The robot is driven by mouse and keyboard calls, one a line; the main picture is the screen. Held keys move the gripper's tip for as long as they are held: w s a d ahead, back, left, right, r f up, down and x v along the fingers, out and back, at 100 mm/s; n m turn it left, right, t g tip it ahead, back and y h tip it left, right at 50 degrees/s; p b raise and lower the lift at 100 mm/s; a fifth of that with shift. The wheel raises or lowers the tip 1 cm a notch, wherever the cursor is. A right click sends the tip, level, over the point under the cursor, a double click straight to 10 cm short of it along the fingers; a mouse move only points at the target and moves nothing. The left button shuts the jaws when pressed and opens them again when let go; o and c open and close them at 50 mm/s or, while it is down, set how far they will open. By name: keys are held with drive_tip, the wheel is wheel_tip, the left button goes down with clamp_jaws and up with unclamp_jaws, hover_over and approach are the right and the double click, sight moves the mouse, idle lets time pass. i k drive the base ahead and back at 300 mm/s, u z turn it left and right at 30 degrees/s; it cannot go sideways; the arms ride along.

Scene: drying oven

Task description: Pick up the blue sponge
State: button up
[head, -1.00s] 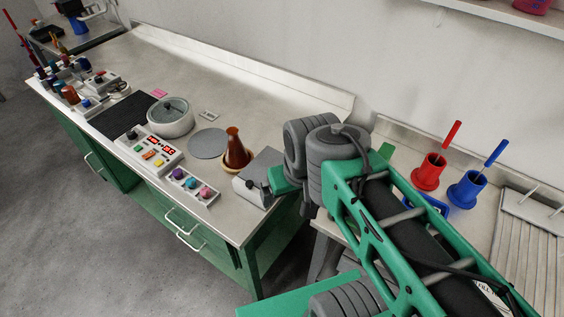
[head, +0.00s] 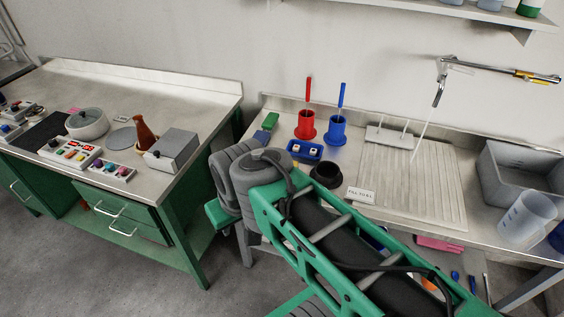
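I cannot make out a blue sponge for certain in the head view. A small green block (head: 270,121), perhaps a sponge, lies at the back left of the right-hand bench. A low blue tray (head: 305,157) with small white pieces sits in front of the red and blue cups. My arm crosses the lower middle of the view and hides part of the bench and its lower shelf. My gripper's fingertips do not show.
A red cup (head: 305,128) and a blue cup (head: 336,131) hold upright handles. To their right are a ribbed drainboard (head: 415,185), a grey sink (head: 520,170) and a clear beaker (head: 527,218). A grey box (head: 172,150) stands on the left bench. A gap separates the benches.

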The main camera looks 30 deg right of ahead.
sight(263, 137)
drive_tip(key=z, duration=0.6)
drive_tip(key=i, duration=0.75)
drive_tip(key=z, duration=0.15)
drive_tip(key=k, duration=0.65)
drive_tip(key=u, duration=0.75)
drive_tip(key=i, duration=1)
